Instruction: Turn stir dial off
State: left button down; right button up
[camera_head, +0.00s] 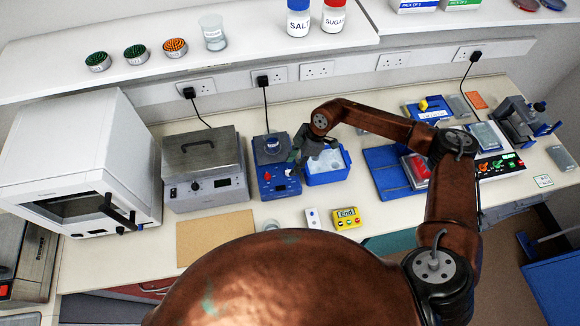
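The blue stirrer (279,189) stands on the bench left of centre, with a small blue-and-white container (272,144) on its top plate. A red dial (267,176) shows on its front part. Its pointer is too small to read. My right gripper (293,170) is at the right side of the stirrer, right of the red dial, pointing down and partly covering the stirrer's right edge. Whether its fingers touch anything or are apart is too small to tell. My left gripper is not in view.
A blue tub with pale contents (328,178) stands just right of the stirrer. A grey metal box (205,170) is close on its left. A shelf (240,60) overhangs behind.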

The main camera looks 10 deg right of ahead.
aim_at(289, 171)
jog(key=shift+x, duration=1.65)
grip_shut()
